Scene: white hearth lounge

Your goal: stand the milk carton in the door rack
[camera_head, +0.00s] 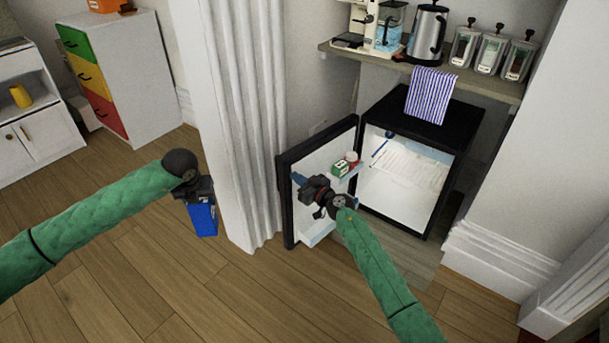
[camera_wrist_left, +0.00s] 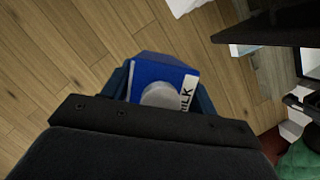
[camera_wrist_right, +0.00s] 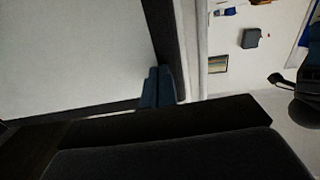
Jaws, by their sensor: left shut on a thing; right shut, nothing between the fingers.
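The blue milk carton (camera_head: 203,221) hangs below my left gripper (camera_head: 199,198), well left of the fridge and above the floor. The left wrist view shows the carton (camera_wrist_left: 150,72) between the fingers, its round pale cap and part of the word MILK facing the camera. The fridge door (camera_head: 286,205) stands open. Its inner side has an upper rack (camera_head: 352,172) and a pale lower door rack (camera_head: 320,233). My right gripper (camera_head: 302,183) is shut and empty at the door's inner side; its fingers (camera_wrist_right: 158,88) show beside a door edge in the right wrist view.
A small green-and-white box (camera_head: 340,168) and a red-lidded jar (camera_head: 352,157) sit in the upper rack. A striped towel (camera_head: 430,94) hangs over the fridge (camera_head: 410,180). A white fluted column (camera_head: 222,120) stands between the carton and the door. The floor in front is clear.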

